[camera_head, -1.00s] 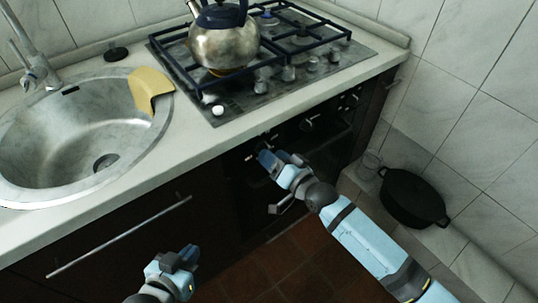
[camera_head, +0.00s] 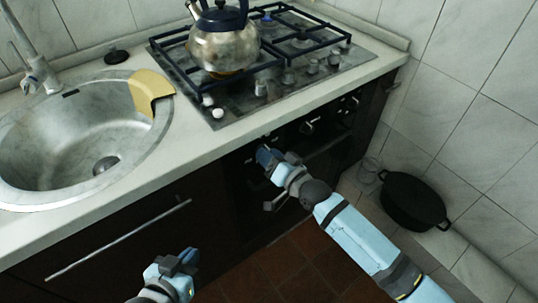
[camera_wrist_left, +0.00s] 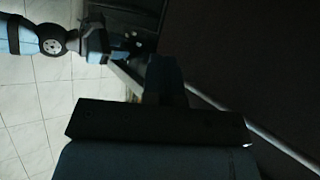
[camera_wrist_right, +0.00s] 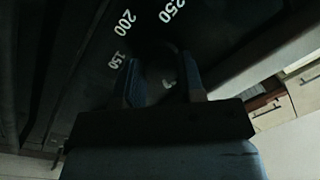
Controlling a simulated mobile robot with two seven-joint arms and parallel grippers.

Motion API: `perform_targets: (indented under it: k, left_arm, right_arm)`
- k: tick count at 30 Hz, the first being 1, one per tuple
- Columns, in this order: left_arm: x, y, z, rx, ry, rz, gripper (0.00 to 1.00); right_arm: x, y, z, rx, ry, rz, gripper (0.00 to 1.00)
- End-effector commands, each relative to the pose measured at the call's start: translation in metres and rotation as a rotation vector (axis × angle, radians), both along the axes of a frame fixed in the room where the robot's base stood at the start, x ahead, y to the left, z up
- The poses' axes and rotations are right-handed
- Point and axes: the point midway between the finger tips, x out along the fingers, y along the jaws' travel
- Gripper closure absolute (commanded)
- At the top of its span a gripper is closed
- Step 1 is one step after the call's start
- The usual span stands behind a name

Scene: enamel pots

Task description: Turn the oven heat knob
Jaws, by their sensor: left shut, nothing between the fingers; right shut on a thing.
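The oven (camera_head: 245,185) is built in below the hob, with a dark front panel. My right gripper (camera_head: 266,158) is at the left part of this panel, shut on the oven heat knob. In the right wrist view the dark heat knob (camera_wrist_right: 160,66) shows dimly between the fingers (camera_wrist_right: 162,88). The numbers 150, 200 and 250 are printed on the panel around it. The knob's pointer cannot be made out. My left gripper (camera_head: 184,260) is shut and empty, low in front of the dark cabinet, apart from the oven.
Other panel knobs (camera_head: 307,128) are right of my right gripper. A kettle (camera_head: 221,40) stands on the gas hob (camera_head: 240,108). A sink (camera_head: 35,165) with a yellow cloth-like piece (camera_head: 150,88) is at left. A black pot (camera_head: 412,200) stands on the floor at right.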

Motion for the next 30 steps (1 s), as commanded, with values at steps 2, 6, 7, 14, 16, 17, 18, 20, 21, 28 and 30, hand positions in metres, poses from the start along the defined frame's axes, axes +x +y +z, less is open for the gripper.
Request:
perform_targets:
  k: [2,6,7,14,16,17,18,20,21,28,30]
  left_arm:
    - [-0.0001,0.0005,0.0034,0.003,0.002,0.001,1.0]
    - [-0.0004,0.0019,0.0059,0.013,0.01,0.002,1.0]
    - [-0.0007,0.0023,0.0055,0.017,0.014,0.002,1.0]
    - [-0.0017,0.0068,0.0057,0.041,0.035,0.007,1.0]
    - [-0.0021,0.008,0.005,0.047,0.042,0.009,1.0]
    - [-0.0022,0.0085,0.0051,0.049,0.044,0.011,1.0]
    - [-0.0022,0.0089,0.0056,0.051,0.046,0.011,1.0]
    - [-0.0024,0.0094,0.006,0.054,0.049,0.012,1.0]
    - [-0.0027,0.0095,0.0057,0.055,0.051,0.013,1.0]
    - [-0.0041,0.0097,0.0029,0.063,0.063,0.013,1.0]
    - [-0.0039,0.0097,0.0036,0.064,0.061,0.013,1.0]
  right_arm:
    - [-0.0002,-0.0001,0.0018,-0.02,-0.013,0.0,0.88]
    - [-0.0001,-0.0002,0.0037,-0.079,-0.057,0.0,0.87]
    - [-0.0001,-0.0002,0.004,-0.095,-0.068,0.0,0.87]
    - [-0.0005,0.0003,0.0042,-0.228,-0.164,0.001,0.87]
    - [-0.0005,0.0002,0.0039,-0.265,-0.192,0.001,0.87]
    - [-0.0004,0.0002,0.0036,-0.281,-0.202,0.001,0.87]
    - [-0.0004,0.0002,0.0035,-0.299,-0.216,0.0,0.87]
    - [-0.0005,0.0003,0.0034,-0.327,-0.236,0.001,0.87]
    - [-0.0005,0.0002,0.0033,-0.342,-0.247,0.001,0.87]
    - [-0.0003,0.0001,0.0016,-0.405,-0.292,0.001,0.88]
    - [-0.0004,0.0002,0.0013,-0.414,-0.3,0.001,0.88]
